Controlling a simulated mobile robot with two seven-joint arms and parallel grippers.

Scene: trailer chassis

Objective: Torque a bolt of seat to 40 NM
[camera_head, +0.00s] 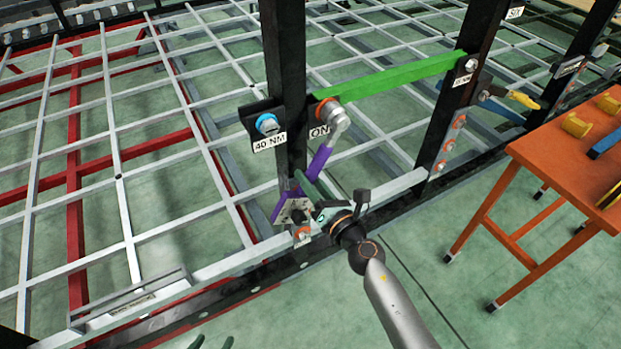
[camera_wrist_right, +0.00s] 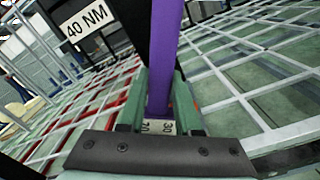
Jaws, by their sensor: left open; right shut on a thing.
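A purple torque wrench (camera_head: 318,160) with a silver head slants up to the right. My right gripper (camera_head: 308,194) is shut on it below its middle; the purple shaft (camera_wrist_right: 162,60) also shows between the fingers in the right wrist view. The silver head is at the orange-ringed bolt (camera_head: 325,108) at the green bar's left end; I cannot tell whether it is seated. That bolt's label is partly hidden. A blue-ringed bolt (camera_head: 267,124) sits left of the post above a "40 NM" label (camera_head: 270,143), also in the wrist view (camera_wrist_right: 86,20). My left gripper (camera_head: 212,343) is open at the bottom edge, mostly cut off.
Black upright posts (camera_head: 286,55) and a green bar (camera_head: 390,76) stand in front of a grey and red grid frame (camera_head: 75,170). An orange table (camera_head: 560,150) with yellow and blue items is at the right. Green floor between table and frame is clear.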

